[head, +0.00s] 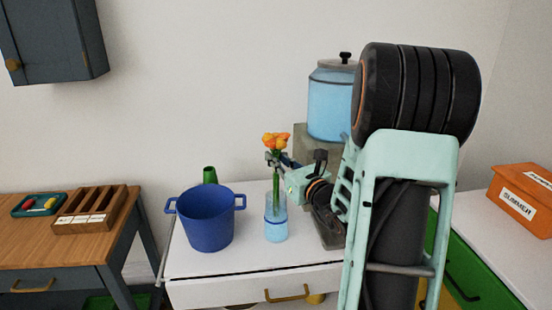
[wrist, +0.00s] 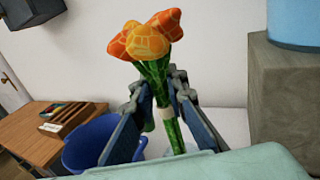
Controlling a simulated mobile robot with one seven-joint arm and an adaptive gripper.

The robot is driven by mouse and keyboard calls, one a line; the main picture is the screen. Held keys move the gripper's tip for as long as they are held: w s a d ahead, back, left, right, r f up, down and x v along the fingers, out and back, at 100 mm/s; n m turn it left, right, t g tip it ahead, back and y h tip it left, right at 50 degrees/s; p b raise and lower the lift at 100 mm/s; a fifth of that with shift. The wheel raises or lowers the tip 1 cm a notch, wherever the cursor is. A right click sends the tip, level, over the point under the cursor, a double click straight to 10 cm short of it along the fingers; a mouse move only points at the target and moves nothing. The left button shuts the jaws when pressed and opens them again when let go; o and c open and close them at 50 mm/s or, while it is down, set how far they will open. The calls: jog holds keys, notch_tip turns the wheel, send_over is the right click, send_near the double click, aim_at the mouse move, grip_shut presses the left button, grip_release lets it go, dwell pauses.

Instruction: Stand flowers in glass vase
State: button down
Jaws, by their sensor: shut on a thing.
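The flowers (head: 277,142) have orange and yellow heads on green stems and stand upright. In the wrist view the flowers (wrist: 150,38) rise between the fingers. My gripper (head: 277,160) is shut on the stems just below the heads; in the wrist view the gripper (wrist: 157,95) has a finger on each side of them. The glass vase (head: 276,226) is clear with a blue band and stands on the white cabinet top. The stems run down to the vase, and their lower part appears inside its mouth. Whether they touch the bottom is unclear.
A blue pot (head: 207,222) with two handles stands just left of the vase. A green bottle-like thing (head: 210,175) is behind it. A large blue dispenser (head: 331,105) stands on a grey block (wrist: 280,95) behind my arm. The white top (head: 235,263) is clear in front.

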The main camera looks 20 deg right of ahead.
notch_tip(320, 180, down, 2)
jog(key=shift+b, duration=0.75)
jog(key=c, duration=1.8)
grip_release()
jog(key=shift+c, duration=0.2)
jog(key=s+d, duration=0.1)
jog(key=s, duration=1.1)
jog(key=shift+d, duration=0.15)
jog(key=shift+w, duration=0.1)
